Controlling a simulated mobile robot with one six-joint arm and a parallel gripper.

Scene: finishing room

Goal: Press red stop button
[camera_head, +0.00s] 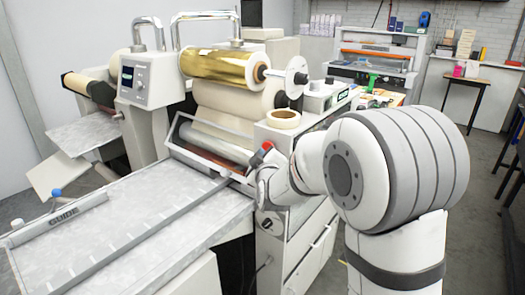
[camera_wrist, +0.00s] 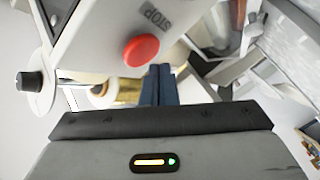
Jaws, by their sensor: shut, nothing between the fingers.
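The red stop button (camera_wrist: 140,49) is a round dome on a pale machine panel in the wrist view, beside a printed STOP label (camera_wrist: 157,16). A small red shape, likely the same button (camera_head: 266,146), shows just above my arm's end in the head view. My gripper (camera_wrist: 161,70) is shut and empty. Its dark blue fingertips appear just below and right of the button in the wrist view, not over it. I cannot tell the depth gap. In the head view my fingers are hidden or too small to make out.
The laminating machine carries a gold foil roll (camera_head: 218,65) and a tape roll (camera_head: 283,119) near my arm. A metal feed table (camera_head: 120,225) with a guide bar (camera_head: 62,219) lies at left. A grey control box (camera_head: 148,79) stands behind. Open floor lies at right.

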